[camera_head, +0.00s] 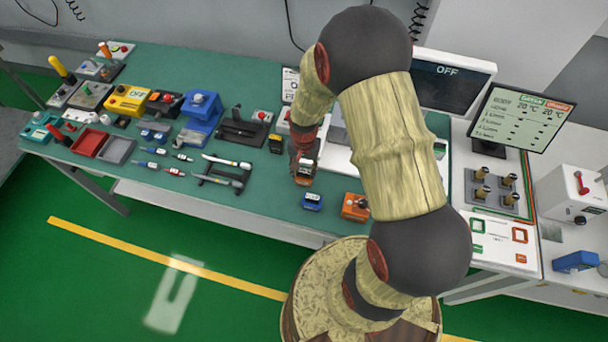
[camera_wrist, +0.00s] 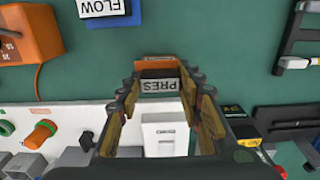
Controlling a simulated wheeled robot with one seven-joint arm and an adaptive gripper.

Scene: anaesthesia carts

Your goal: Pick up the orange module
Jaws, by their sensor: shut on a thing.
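The orange module (camera_wrist: 157,67), with a white label reading PRES upside down, sits between the two fingers of my gripper (camera_wrist: 161,92) in the wrist view. The fingers are shut on it, one on each side. In the head view my gripper (camera_head: 304,172) is low over the green table, left of the white bench equipment.
A blue FLOW module (camera_head: 312,201) lies close to my gripper, and it also shows in the wrist view (camera_wrist: 107,10). An orange box (camera_head: 355,207) with a cable stands to its right. A black rack (camera_head: 222,174) is left. Tools and trays crowd the far left.

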